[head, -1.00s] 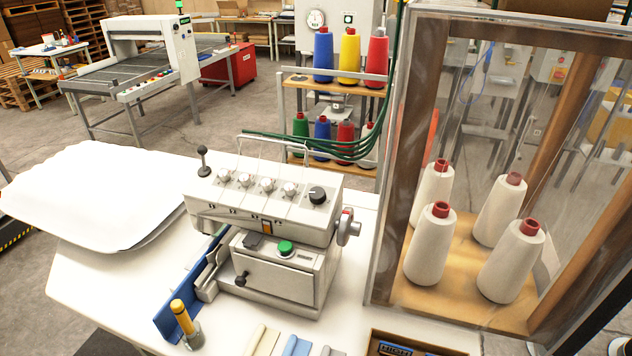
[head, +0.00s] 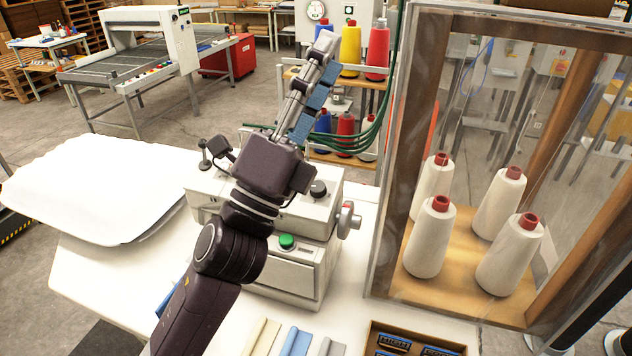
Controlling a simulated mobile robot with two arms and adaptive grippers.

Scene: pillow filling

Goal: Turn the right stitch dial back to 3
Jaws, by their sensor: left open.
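The white sewing machine (head: 318,222) stands on the white table. A black dial (head: 318,189) shows at the right end of its sloped top, just right of my left gripper's housing. I cannot read its marks or setting. The row of small pale dials to its left is hidden behind my arm. My left gripper (head: 326,52) is open, with blue pads, and extends up and away over the machine. It appears above and left of the black dial, with nothing visible in it. My right gripper is not in view.
A clear-walled case (head: 385,230) with several white thread cones stands close on the right. A spool rack (head: 284,72) with green hoses is behind the machine. A white pillow (head: 95,190) lies left. Folded cloths (head: 295,341) and an open box (head: 372,335) are in front.

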